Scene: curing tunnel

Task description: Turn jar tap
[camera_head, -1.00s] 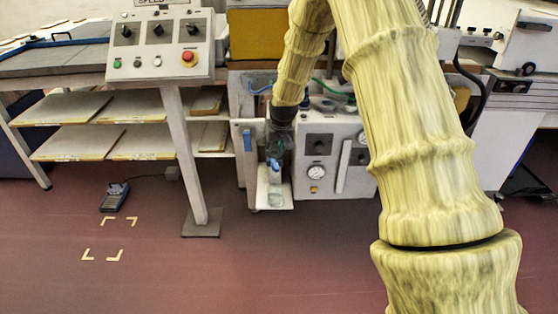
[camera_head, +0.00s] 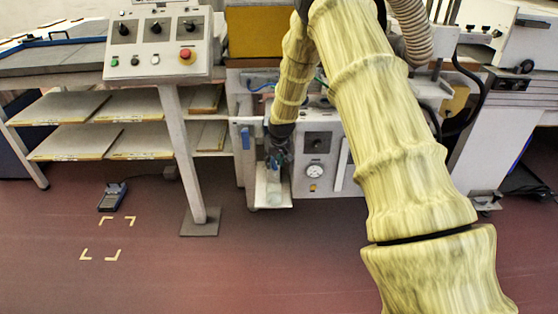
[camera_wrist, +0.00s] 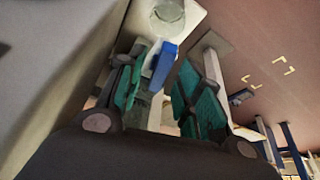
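My gripper (camera_wrist: 165,82) is open, with teal-padded fingers apart on either side of a gap. A blue handle (camera_wrist: 163,66) shows in or behind this gap in the wrist view; I cannot tell whether it is the tap or the blue lever (camera_head: 246,137) on the white panel. No contact with it is visible. A clear glass jar (camera_wrist: 168,15) stands on a white ledge (camera_wrist: 196,12) past the fingers. In the head view, my gripper (camera_head: 276,160) hangs just above the jar (camera_head: 274,196), its fingers small and dark. The tap itself is not clear there.
A grey cabinet front with a gauge (camera_head: 315,171) and knob is close right of my gripper. The white side panel (camera_head: 240,165) is close left. A table leg (camera_head: 188,160) and loaded shelves stand farther left.

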